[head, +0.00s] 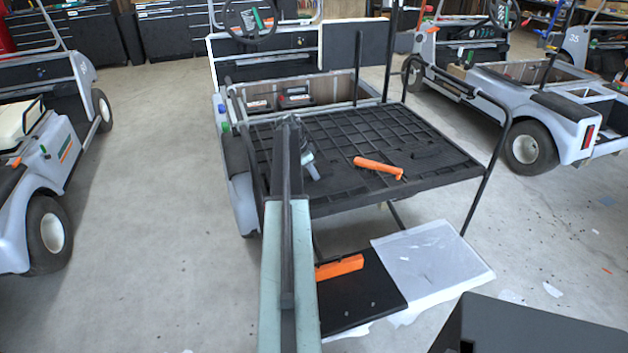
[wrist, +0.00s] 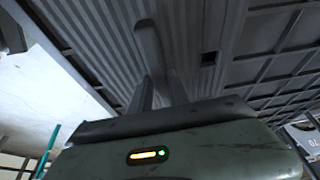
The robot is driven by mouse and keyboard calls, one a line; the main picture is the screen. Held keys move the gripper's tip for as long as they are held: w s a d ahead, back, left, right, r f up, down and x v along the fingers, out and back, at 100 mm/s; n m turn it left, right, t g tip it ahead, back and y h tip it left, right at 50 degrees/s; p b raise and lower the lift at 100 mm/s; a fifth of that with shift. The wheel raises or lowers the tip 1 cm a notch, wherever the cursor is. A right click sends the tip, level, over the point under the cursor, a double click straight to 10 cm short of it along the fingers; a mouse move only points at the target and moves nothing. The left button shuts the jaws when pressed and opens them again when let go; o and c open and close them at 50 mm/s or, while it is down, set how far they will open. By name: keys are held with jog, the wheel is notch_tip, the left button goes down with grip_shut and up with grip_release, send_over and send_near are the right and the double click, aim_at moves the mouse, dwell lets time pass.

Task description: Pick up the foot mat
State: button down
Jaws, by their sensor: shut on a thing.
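The foot mat appears to be the grey ribbed sheet (wrist: 95,40) that fills the upper left and middle of the wrist view. My gripper (wrist: 158,62) is right against it, with its dark fingers shut on it; the exact grip line is hard to make out. In the head view my arm reaches forward over the left part of the cart's black gridded deck. There the arm hides most of my gripper, and I cannot clearly make out the mat.
An orange-handled tool (head: 378,167) lies on the black gridded deck (head: 440,165). A black panel (head: 365,305) with an orange piece (head: 340,267) and a white sheet (head: 435,262) lie low in front. Other carts stand left (head: 75,150) and right (head: 550,110). Open floor lies at left.

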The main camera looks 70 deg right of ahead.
jog(key=shift+r, duration=0.1)
notch_tip(320, 180, up, 11)
jog(key=p, duration=1.1)
jog(key=shift+f, duration=0.2)
